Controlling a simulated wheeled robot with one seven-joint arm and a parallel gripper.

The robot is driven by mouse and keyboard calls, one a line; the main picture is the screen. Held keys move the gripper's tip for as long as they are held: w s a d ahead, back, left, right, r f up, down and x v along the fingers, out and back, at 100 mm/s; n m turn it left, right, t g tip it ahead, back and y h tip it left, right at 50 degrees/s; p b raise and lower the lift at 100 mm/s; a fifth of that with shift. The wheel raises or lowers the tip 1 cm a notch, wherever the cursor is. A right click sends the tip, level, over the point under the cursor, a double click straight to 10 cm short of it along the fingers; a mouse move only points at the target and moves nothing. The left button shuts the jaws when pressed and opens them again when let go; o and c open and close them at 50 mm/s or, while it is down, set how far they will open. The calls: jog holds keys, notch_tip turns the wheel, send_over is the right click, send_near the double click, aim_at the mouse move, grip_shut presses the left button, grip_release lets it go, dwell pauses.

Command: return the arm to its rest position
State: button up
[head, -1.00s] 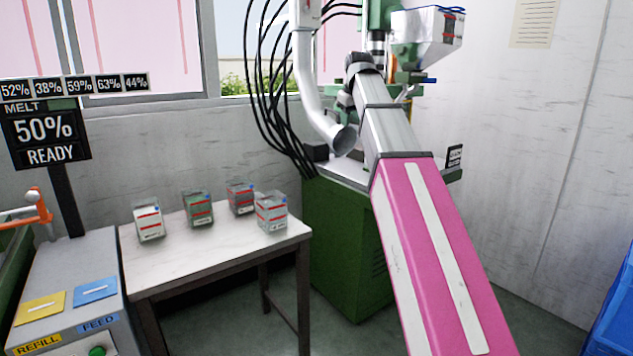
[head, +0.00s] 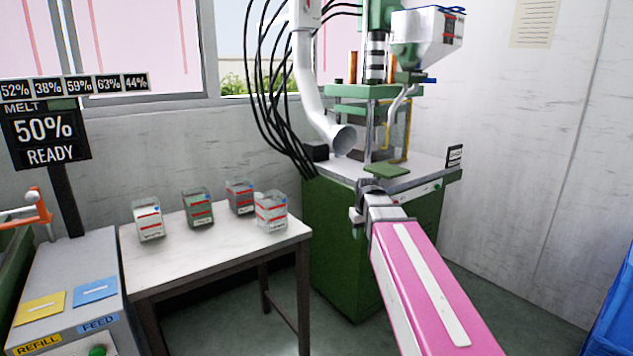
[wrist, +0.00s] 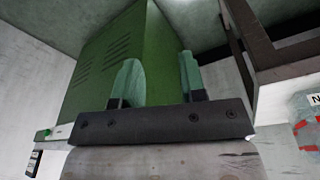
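My arm (head: 425,275) stretches from the bottom right of the head view toward the green machine, its pink link in front and a grey joint at its far end. My gripper (wrist: 159,82) shows in the wrist view with two greenish fingers standing apart and nothing between them. The green machine cabinet (head: 340,250) fills the space beyond the fingers in the wrist view.
A table (head: 225,252) with several small boxes of material stands left of the arm. A grey console (head: 75,255) with coloured buttons is at the far left. A blue bin (head: 615,310) is at the right edge. The floor between cabinet and right wall looks clear.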

jog(key=s+d+f+m+g, duration=0.1)
jog(key=s+f, duration=0.7)
jog(key=f, duration=0.2)
jog(key=s+d+f+m+g, duration=0.1)
jog(key=s+d+f, duration=0.1)
jog(key=s+f, duration=0.5)
notch_tip(320, 180, down, 4)
jog(key=shift+s+r+m, duration=0.2)
jog(key=shift+s+m, duration=0.1)
jog(key=shift+s, duration=0.1)
